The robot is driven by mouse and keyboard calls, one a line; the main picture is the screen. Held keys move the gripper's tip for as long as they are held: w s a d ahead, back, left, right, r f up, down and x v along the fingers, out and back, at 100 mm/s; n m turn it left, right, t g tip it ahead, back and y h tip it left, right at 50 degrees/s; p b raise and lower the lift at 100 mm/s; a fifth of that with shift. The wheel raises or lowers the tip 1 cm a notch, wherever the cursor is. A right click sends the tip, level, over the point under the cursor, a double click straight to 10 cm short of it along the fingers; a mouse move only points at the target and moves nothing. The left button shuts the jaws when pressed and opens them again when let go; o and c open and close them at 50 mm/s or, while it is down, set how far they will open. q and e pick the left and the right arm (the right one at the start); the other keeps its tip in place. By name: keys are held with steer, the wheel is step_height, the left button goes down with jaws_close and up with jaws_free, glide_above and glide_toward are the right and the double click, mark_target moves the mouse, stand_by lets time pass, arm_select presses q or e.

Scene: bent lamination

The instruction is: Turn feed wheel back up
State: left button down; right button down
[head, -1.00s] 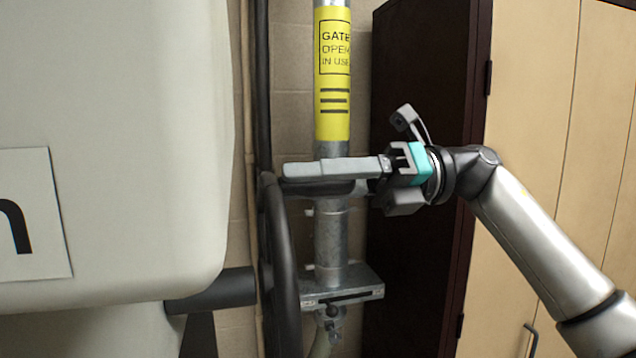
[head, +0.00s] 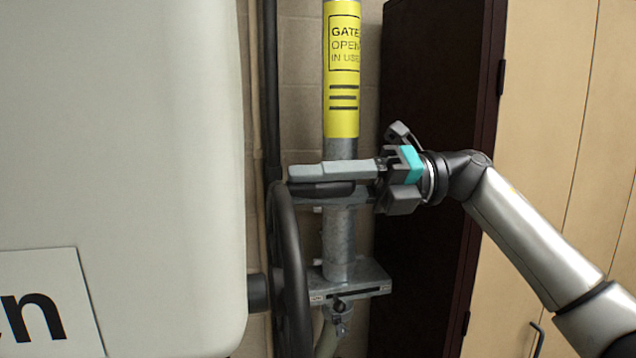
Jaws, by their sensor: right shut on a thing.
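The feed wheel (head: 288,270) shows nearly edge-on as a dark, thick rim to the right of the pale machine housing. A black handle (head: 322,189) sticks out to the right near the top of the wheel. My right gripper (head: 300,181) reaches in from the right, with its long grey fingers lying level. It is shut on this handle, with one finger along its upper side. The lower finger is mostly hidden. My left gripper is not in view.
A galvanised pipe (head: 339,235) with a yellow "GATE OPEN IN USE" label (head: 344,70) stands upright behind the fingers. A slotted metal gate plate (head: 360,282) sits low on it. The housing (head: 125,130) fills the left. A dark cabinet with tan doors (head: 545,90) stands right.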

steer(key=c, duration=0.6)
jaws_free()
steer(key=shift+s+a+f, duration=0.2)
steer(key=shift+s+f, duration=0.05)
steer(key=shift+f, duration=0.05)
steer(key=shift+w+d+b, duration=0.35)
steer(key=shift+w+d, duration=0.05)
steer(key=shift+d, duration=0.05)
steer(key=shift+r+b+v, duration=0.2)
steer(key=shift+b+v, duration=0.35)
steer(key=shift+v, duration=3.15)
steer(key=shift+r+b+v, duration=0.15)
steer(key=shift+b+v, duration=0.35)
steer(key=shift+v, duration=3.15)
steer(key=shift+s, duration=0.2)
